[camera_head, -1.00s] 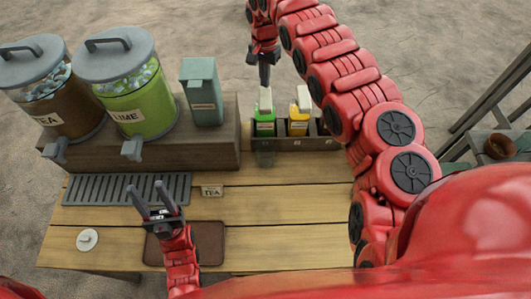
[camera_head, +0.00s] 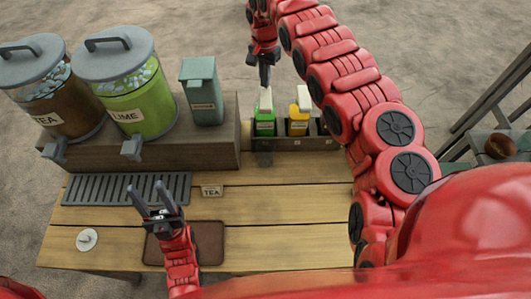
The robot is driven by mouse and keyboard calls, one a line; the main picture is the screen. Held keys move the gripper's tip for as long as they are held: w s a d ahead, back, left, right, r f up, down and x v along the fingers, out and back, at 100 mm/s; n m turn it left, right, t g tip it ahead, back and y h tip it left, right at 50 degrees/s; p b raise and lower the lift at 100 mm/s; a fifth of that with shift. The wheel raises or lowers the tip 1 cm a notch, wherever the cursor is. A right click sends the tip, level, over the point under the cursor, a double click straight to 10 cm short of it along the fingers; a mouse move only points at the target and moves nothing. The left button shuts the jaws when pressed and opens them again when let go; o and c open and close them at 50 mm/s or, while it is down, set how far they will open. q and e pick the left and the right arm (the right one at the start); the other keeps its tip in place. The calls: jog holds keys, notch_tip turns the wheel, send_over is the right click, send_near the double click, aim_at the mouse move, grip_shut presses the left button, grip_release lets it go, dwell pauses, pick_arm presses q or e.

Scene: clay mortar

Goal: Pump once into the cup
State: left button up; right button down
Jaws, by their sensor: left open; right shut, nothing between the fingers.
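A green pump bottle (camera_head: 265,122) with a pale pump head stands in the dark rack behind the table's middle. A yellow bottle (camera_head: 298,122) stands beside it on the right. A small see-through cup (camera_head: 264,157) appears just in front of the green bottle; its contents are too small to tell. My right gripper (camera_head: 264,82) is shut and empty, pointing down directly above the green bottle's pump head. I cannot tell whether it touches the head. My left gripper (camera_head: 150,195) is open and empty above the front left of the table, near the brown mat (camera_head: 210,243).
A tea dispenser (camera_head: 50,110) and a lime dispenser (camera_head: 145,105) stand on the raised shelf at left, with a grey-green box (camera_head: 203,95) beside them. A slatted drip tray (camera_head: 90,188), a TEA card (camera_head: 212,191) and a white disc (camera_head: 87,239) lie in front. The table's right front is clear.

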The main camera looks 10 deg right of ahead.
jog(key=shift+f+b, duration=0.75)
jog(key=shift+f, duration=0.8)
jog(key=shift+r, duration=1.7)
jog(key=shift+w+r, duration=0.1)
jog(key=shift+r, duration=0.35)
notch_tip(320, 180, up, 5)
jog(key=shift+r, duration=0.1)
